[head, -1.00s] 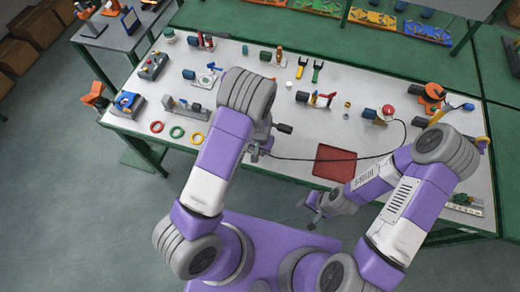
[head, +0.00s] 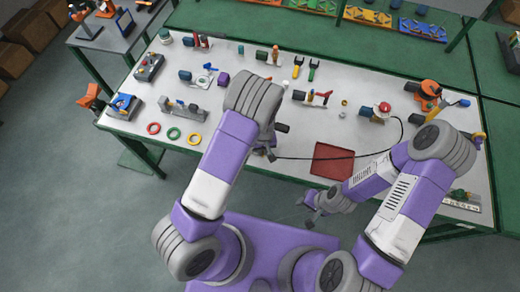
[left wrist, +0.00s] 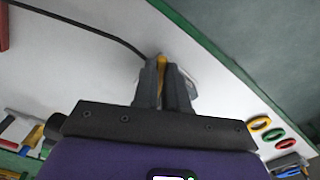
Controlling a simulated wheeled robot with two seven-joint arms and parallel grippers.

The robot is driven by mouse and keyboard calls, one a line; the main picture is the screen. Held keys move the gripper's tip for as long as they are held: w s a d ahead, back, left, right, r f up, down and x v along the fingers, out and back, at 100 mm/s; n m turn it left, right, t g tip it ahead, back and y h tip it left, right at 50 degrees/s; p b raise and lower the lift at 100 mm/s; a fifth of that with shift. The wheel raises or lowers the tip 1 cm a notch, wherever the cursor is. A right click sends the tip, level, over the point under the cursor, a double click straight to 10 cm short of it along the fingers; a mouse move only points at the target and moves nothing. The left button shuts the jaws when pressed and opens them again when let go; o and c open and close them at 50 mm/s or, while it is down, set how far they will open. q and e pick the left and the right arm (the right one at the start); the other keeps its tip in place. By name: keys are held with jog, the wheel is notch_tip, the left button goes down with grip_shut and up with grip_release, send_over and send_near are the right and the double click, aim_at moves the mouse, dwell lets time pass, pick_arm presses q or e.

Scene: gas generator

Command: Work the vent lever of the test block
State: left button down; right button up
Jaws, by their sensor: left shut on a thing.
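My left gripper (head: 268,152) is low over the table's front part, partly hidden by my own arm. In the left wrist view its fingers (left wrist: 163,84) are shut on a narrow yellow part (left wrist: 161,64), whose top shows between the tips. A pale rounded shape (left wrist: 191,82) lies behind the fingers, mostly hidden. I cannot make out for sure which thing is the test block, or whether the yellow part is its vent lever. My right gripper (head: 310,210) hangs in front of the table edge, small in view; its fingers look apart and empty.
A black cable (head: 325,158) runs across the table to near my left gripper. A red tray (head: 333,160) lies to its right. Red, green and yellow rings (head: 174,133) lie at the front left. A grey fixture (head: 182,109) stands behind them. Several tools stand at the back.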

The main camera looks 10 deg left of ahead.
pick_arm(q)
jog(key=n, duration=0.2)
jog(key=d+n, duration=0.1)
jog(key=w+n, duration=0.1)
jog(key=n, duration=0.1)
jog(key=shift+d+n+p, duration=0.2)
jog(key=shift+n+p, duration=0.1)
jog(key=n, duration=0.2)
jog(key=shift+w+d+n, duration=0.25)
jog(key=shift+w+n, duration=0.15)
jog(key=shift+w+d+n+p, duration=0.1)
jog(key=shift+w+n+p, duration=0.15)
jog(key=shift+n, duration=0.6)
jog(key=shift+w+d+n+p, duration=0.1)
jog(key=shift+w+n, duration=0.2)
jog(key=shift+n, duration=0.55)
jog(key=c, duration=1.2)
grip_release()
jog(key=shift+o, duration=0.2)
notch_tip(320, 180, up, 8)
jog(key=shift+f, duration=0.2)
